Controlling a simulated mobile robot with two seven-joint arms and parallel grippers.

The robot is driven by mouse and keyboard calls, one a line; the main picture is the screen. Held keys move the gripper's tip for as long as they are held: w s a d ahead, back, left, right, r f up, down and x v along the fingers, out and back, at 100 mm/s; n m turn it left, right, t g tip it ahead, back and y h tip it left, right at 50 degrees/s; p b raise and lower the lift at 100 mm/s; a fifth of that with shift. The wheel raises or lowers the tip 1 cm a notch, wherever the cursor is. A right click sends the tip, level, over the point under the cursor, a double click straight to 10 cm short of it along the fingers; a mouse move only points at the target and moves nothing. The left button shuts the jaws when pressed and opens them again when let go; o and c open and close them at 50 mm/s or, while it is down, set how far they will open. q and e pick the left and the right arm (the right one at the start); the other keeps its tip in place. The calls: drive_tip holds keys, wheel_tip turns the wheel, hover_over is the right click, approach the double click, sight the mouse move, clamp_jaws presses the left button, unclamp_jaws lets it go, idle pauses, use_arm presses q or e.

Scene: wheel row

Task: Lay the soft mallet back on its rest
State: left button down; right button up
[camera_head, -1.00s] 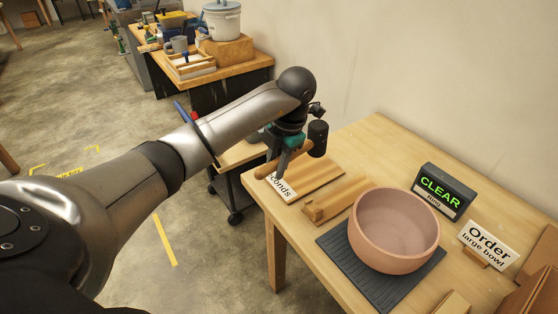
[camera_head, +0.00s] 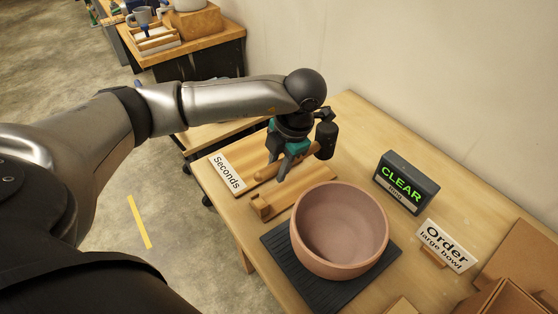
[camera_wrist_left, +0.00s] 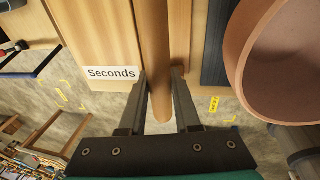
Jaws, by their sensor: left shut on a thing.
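The soft mallet has a black head (camera_head: 326,140) and a wooden handle (camera_head: 268,174). My left gripper (camera_head: 283,172) is shut on the handle, with the head at the far right end. The handle also shows between the fingers in the left wrist view (camera_wrist_left: 154,50). The mallet rest (camera_head: 293,194) is a wooden piece with a raised block at its near left end, lying between the Seconds board and the bowl mat. The mallet appears just above and behind the rest in the head view; I cannot tell whether they touch. My right gripper is out of view.
A large pink bowl (camera_head: 340,228) stands on a dark ribbed mat (camera_head: 285,260), close to the rest. The Seconds board (camera_head: 216,189) lies to the left. A CLEAR display (camera_head: 406,181) and an Order sign (camera_head: 445,245) stand at right.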

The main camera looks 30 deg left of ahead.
use_arm(q)
drive_tip(key=shift+s+a, duration=0.1)
drive_tip(key=shift+b+x, duration=0.75)
drive_tip(key=shift+x, duration=0.1)
drive_tip(key=b+x, duration=0.1)
drive_tip(key=x, duration=0.1)
drive_tip(key=d+b+x, duration=0.1)
drive_tip(key=b+x, duration=0.1)
drive_tip(key=shift+d+f, duration=0.1)
drive_tip(key=shift+d, duration=0.05)
drive_tip(key=shift+f, duration=0.1)
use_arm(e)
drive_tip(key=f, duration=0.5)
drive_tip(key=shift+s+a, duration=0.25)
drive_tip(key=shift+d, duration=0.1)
use_arm(q)
drive_tip(key=shift+d+b+x, duration=0.25)
drive_tip(key=shift+b+x, duration=0.8)
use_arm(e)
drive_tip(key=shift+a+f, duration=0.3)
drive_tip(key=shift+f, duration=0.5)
